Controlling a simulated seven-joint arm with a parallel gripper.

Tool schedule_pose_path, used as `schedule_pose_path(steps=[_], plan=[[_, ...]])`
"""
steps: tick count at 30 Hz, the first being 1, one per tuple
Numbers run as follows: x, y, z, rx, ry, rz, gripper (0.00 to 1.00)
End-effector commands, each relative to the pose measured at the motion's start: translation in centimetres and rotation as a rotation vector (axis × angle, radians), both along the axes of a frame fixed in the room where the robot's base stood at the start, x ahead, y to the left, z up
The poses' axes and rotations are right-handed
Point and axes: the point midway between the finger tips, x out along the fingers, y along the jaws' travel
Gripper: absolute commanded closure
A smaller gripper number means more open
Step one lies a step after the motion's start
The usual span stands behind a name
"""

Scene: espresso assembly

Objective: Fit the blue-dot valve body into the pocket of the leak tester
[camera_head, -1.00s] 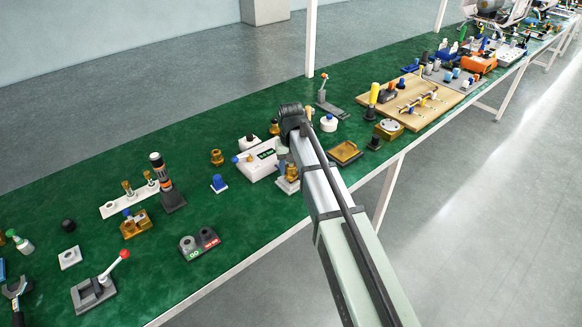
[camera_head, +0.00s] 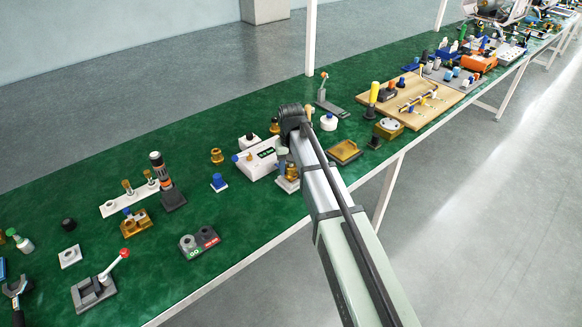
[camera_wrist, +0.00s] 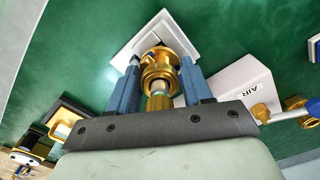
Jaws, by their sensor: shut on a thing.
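My gripper (camera_wrist: 159,74) is shut on the brass valve body (camera_wrist: 159,80), with one blue finger on each side of it. A small blue mark shows near its far end in the wrist view. The valve body is over a pale square plate with a raised rim (camera_wrist: 178,31); I cannot tell whether it is seated in it. The leak tester's white box (camera_wrist: 232,86), marked AIR, is just to the right. In the head view the tester (camera_head: 258,165) stands left of the brass valve body (camera_head: 292,172), and my arm hides most of the gripper.
A brass fitting (camera_wrist: 262,112) with a blue part sits at the tester's side in the wrist view. A brown tray (camera_head: 345,151) lies right of my arm.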

Motion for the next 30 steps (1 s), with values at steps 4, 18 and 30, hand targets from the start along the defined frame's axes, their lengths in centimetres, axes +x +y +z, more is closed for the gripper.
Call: schedule_pose_path(steps=[4, 18, 30], plan=[[0.0, 0.0, 0.0, 0.0, 0.0, 0.0, 0.41], [0.0, 0.0, 0.0, 0.0, 0.001, 0.0, 0.2], [0.1, 0.0, 4.6, 0.001, -0.003, 0.0, 0.2]])
